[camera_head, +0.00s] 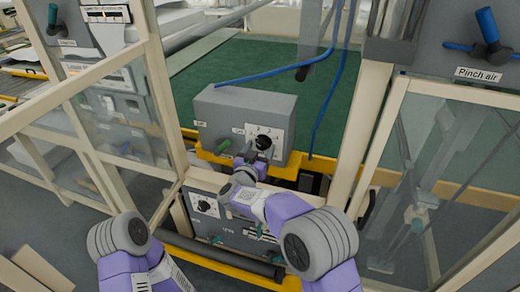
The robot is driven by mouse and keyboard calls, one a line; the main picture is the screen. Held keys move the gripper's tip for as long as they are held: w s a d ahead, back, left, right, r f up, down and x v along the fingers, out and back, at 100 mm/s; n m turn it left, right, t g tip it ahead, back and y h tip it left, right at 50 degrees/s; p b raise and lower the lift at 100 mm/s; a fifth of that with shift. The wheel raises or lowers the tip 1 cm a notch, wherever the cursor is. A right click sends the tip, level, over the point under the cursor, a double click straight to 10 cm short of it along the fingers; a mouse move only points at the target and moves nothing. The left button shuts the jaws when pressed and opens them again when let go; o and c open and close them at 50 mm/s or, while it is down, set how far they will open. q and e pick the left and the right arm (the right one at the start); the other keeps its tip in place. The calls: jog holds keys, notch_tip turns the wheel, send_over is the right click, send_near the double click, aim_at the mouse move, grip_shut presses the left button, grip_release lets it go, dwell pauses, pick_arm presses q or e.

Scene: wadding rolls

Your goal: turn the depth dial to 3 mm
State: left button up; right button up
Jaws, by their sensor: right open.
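A black dial (263,142) on a pale scale plate is on the front of a grey box (245,103) in the middle. The scale marks and the pointer setting are too small to read. My right gripper (259,154) is open just below and in front of this dial; I cannot tell whether its fingers touch it. A second black dial (204,206) is on a lower grey panel (222,229), partly hidden behind my right arm. I cannot read which dial is labelled depth. My left arm shows at the bottom left, but its gripper is not visible.
A green-handled lever (222,146) stands left of the upper dial. Cream frame posts (163,90) and clear panels flank the opening. A yellow rail (310,163) runs below the box. A "Pinch air" valve (487,25) is at the upper right. Blue hoses (329,88) hang behind.

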jog(key=shift+w+d, duration=0.15)
jog(key=shift+w, duration=0.1)
jog(key=c, duration=1)
jog(key=shift+c, duration=0.2)
